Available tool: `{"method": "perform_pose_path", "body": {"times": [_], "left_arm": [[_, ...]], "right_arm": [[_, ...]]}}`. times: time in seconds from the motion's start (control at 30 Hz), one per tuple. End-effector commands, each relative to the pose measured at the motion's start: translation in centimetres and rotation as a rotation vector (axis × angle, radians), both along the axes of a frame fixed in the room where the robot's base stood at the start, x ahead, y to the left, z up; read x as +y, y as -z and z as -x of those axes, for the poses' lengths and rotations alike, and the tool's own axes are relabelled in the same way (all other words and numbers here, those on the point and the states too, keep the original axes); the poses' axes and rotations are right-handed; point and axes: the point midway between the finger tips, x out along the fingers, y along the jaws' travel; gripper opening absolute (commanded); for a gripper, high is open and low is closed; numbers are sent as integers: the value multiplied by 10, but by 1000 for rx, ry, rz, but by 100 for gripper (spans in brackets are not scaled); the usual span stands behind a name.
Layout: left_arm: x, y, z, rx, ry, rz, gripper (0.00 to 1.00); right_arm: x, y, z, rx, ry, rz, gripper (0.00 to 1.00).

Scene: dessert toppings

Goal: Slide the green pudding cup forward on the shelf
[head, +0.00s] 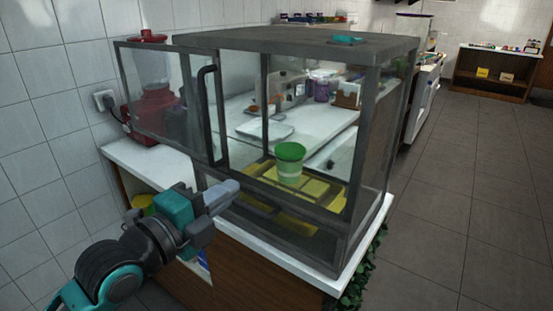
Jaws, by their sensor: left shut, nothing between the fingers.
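The green pudding cup (289,163) has a green top and a paler lower part. It stands upright inside a glass display case (370,75), on a yellow-patterned shelf (321,187). My left gripper (232,190) is shut and empty, in front of the case and to the left of the cup, apart from it. Whether its fingertips are past the plane of the case's front cannot be told. My right gripper is not in view.
A glass door (160,88) with a dark handle (203,105) extends left from the case. A red blender (155,105) stands behind it on the white counter (140,160). Open tiled floor (465,190) lies to the right.

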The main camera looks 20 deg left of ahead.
Motion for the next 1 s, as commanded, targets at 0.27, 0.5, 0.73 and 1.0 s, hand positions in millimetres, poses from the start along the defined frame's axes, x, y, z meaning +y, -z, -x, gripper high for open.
{"method": "perform_pose_path", "body": {"times": [0.27, 0.5, 0.73, 1.0], "left_arm": [[-18, -2, -49, 0, 0, 8, 0], [-34, -2, -92, 1, 0, 7, 0], [-41, 0, -112, 1, 1, 4, 0], [-42, 0, -115, 2, 1, 2, 0]], "right_arm": [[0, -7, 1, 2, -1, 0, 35], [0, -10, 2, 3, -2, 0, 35], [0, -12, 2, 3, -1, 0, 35], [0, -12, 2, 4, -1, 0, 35]]}}
